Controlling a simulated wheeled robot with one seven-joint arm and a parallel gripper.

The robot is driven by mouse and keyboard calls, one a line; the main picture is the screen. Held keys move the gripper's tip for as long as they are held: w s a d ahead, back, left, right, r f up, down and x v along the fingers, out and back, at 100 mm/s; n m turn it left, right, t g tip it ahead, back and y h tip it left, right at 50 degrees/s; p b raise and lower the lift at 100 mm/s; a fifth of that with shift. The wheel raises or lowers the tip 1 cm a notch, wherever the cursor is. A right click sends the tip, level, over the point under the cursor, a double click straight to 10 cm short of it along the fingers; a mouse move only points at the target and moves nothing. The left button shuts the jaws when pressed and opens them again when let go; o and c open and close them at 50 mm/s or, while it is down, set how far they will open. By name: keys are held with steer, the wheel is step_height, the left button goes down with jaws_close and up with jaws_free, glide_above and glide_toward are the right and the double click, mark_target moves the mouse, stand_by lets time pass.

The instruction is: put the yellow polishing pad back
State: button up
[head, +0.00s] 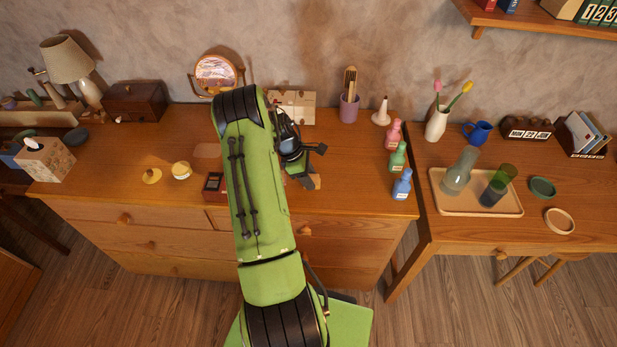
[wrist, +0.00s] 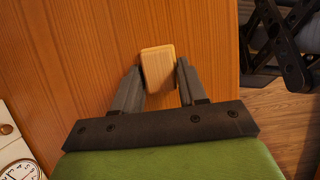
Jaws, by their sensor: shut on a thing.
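The yellow polishing pad appears as a small tan-yellow block (wrist: 158,68) in the wrist view. It is between the fingertips of my gripper (wrist: 160,78), which is shut on it, with its far end sticking out past the tips. In the head view, my gripper (head: 303,174) is over the right part of the dresser top, right of my green arm, and the block (head: 314,182) shows at its tips near the front edge. The gap between the block and the wood is too small to judge. My arm hides part of the dresser's middle.
The dresser top (head: 345,185) is clear right of my gripper, up to pink (head: 393,134), green (head: 398,157) and blue (head: 402,185) bottles. A purple cup (head: 349,108) and pale box (head: 295,106) stand behind. A yellow disc (head: 151,176), jar (head: 181,171) and dark box (head: 214,186) are left.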

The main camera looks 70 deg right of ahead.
steer(key=o, duration=1)
steer(key=shift+d, duration=0.1)
steer(key=p+v, duration=0.1)
steer(key=v, duration=1.1)
steer(key=shift+p, duration=0.3)
